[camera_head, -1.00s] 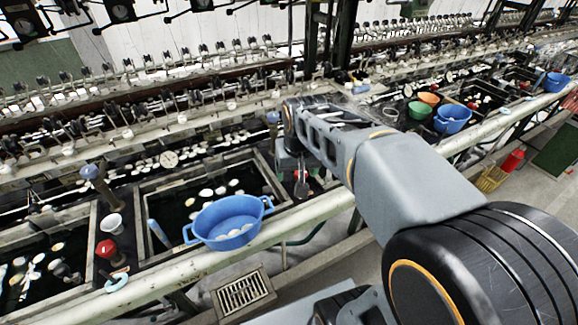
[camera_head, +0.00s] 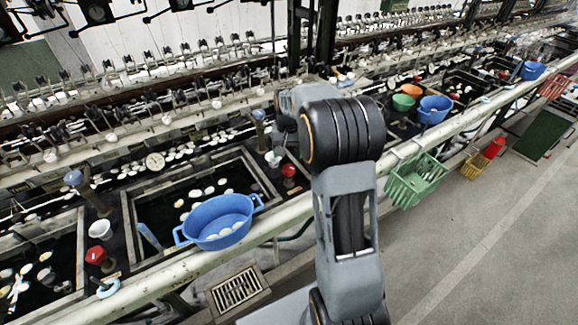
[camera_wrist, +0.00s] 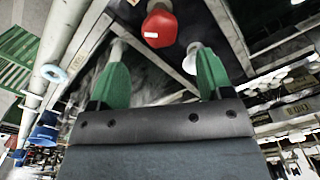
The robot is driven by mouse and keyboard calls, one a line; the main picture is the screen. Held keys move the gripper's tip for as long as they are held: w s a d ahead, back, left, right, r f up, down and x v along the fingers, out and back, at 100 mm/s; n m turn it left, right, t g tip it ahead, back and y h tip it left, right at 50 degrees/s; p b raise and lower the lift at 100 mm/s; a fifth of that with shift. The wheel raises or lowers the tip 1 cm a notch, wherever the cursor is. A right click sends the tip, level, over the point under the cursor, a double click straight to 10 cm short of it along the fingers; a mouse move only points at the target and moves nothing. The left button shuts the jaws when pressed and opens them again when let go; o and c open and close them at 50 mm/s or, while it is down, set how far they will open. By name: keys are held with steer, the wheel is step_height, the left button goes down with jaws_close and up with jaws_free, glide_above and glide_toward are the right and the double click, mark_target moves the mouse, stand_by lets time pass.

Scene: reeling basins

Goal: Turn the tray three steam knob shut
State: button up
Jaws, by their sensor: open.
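A rounded red knob (camera_wrist: 158,28) shows at the top of the wrist view, just beyond and between my fingertips and apart from them. My gripper (camera_wrist: 156,47) is open, with two green fingers spread and nothing between them. In the head view one red knob (camera_head: 289,171) stands right of the middle basin, beside my arm, and another red knob (camera_head: 101,255) stands at the lower left. I cannot tell whether either is the knob in the wrist view. My gripper is hidden behind my arm in the head view. No tray number is readable.
A blue basin (camera_head: 218,222) sits on the front edge of the middle basin. A white front pipe (camera_head: 210,258) runs along the bench. A green basket (camera_head: 415,181) hangs off it at right. A pale blue ring (camera_wrist: 55,73) lies left of my gripper.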

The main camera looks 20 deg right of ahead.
mark_target(289, 168)
steer(key=shift+f, duration=3.5)
steer(key=shift+c, duration=0.2)
steer(key=c, duration=0.9)
